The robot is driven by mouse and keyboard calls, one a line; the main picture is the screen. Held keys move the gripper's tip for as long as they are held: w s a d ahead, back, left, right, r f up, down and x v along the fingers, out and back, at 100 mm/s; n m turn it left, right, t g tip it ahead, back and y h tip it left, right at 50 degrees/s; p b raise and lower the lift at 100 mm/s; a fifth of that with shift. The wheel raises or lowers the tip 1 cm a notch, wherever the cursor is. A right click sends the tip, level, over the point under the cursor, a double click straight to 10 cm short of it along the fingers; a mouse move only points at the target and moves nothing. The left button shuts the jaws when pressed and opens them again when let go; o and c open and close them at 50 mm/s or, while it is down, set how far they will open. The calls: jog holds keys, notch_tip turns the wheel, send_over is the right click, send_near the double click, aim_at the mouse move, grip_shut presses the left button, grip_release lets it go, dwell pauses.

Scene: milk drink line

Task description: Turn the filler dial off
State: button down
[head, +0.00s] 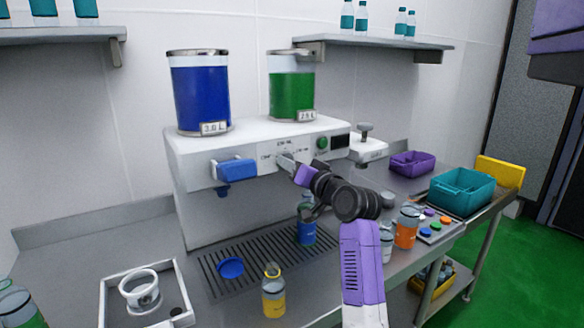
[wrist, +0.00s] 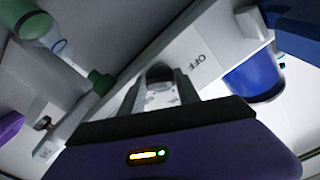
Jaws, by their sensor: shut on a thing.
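The filler (head: 200,150) is a white machine with a blue tank (head: 201,95) and a green tank (head: 292,92) on top. Its dial is on the front panel, ringed by small printed labels. My gripper (head: 288,161) is at the dial, coming from the right. In the wrist view, my gripper (wrist: 160,85) has its two fingers shut on the dial (wrist: 159,72), a grey rounded knob. The printed word OFF (wrist: 197,65) is beside the fingers, to the right. In the head view my gripper mostly hides the dial, and I cannot tell which label it points to.
A bottle with blue liquid (head: 306,232) stands on the drip grate below my arm. An orange bottle (head: 406,229) and teal crate (head: 461,190) are on the right. A yellow bottle (head: 274,296) stands in front.

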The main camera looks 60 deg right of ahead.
dwell(0.3)
jog(key=c, duration=0.9)
grip_release()
jog(key=shift+w, duration=0.1)
jog(key=b+v, duration=0.1)
jog(key=v, duration=0.7)
jog(key=shift+d, duration=0.15)
